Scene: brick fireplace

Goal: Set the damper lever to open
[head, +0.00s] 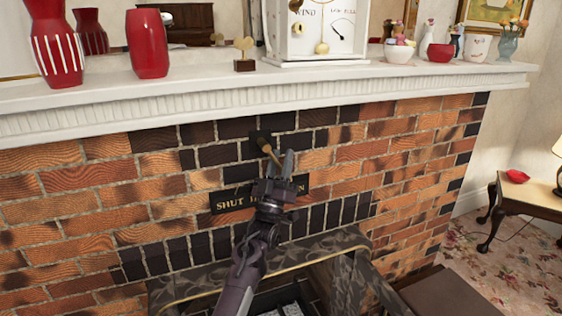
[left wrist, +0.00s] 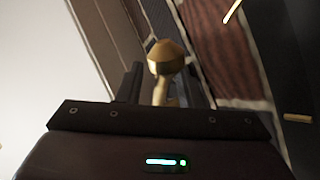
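The damper lever (head: 268,149) is a brass handle on a dark mount in the brick chimney breast, below the mantel. It slants down and a little to the right, its lower part hidden by my gripper. A black plate (head: 228,204) below reads "SHUT" at left; its right-hand lettering is partly hidden by my gripper. My left gripper (head: 279,162) is at the lever, fingers apart. In the left wrist view the lever's brass knob (left wrist: 166,57) and stem sit between the fingers, with small gaps visible beside the stem. My right gripper is not in view.
The white mantel shelf (head: 170,94) juts out above the lever, carrying red vases (head: 147,44), a white clock (head: 310,32) and bowls (head: 399,53). The firebox opening with its dark surround (head: 190,286) lies below. A side table (head: 530,192) stands at right.

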